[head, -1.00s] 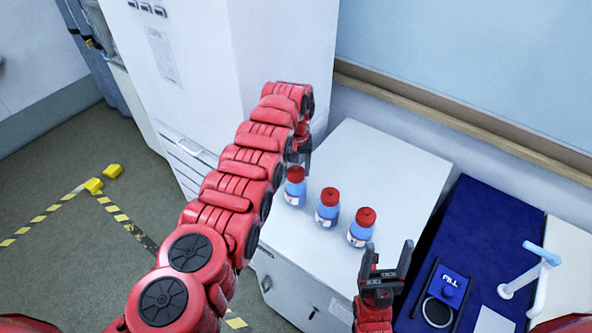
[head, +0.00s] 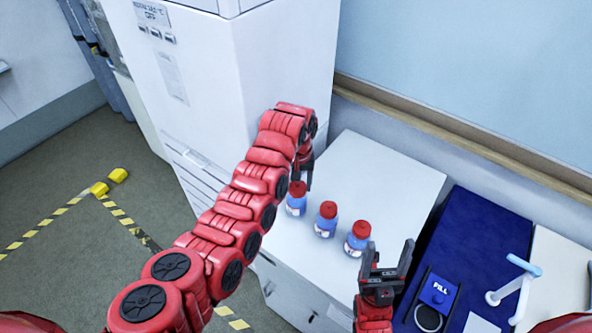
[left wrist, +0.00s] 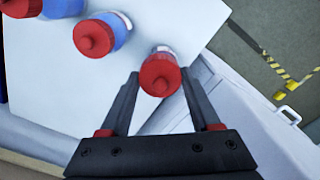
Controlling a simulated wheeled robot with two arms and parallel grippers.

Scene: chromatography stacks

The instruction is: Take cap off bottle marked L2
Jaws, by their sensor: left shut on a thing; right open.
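Three blue bottles with red caps stand upright in a row on a white cabinet top: a left bottle (head: 296,206), a middle bottle (head: 325,226) and a right bottle (head: 356,244). Their labels are too small to read, so I cannot tell which is L2. My left gripper (head: 302,180) is at the left bottle. In the left wrist view, the fingers of my left gripper (left wrist: 161,82) are on both sides of that bottle's red cap (left wrist: 160,74), shut on it. My right gripper (head: 388,256) is open and empty, in front of the right bottle in the picture.
The white cabinet top (head: 385,175) is clear behind the bottles. A tall white appliance (head: 215,80) stands at the left. To the right are a blue surface (head: 480,235), a dark device (head: 432,300) and a white-and-blue stand (head: 515,290).

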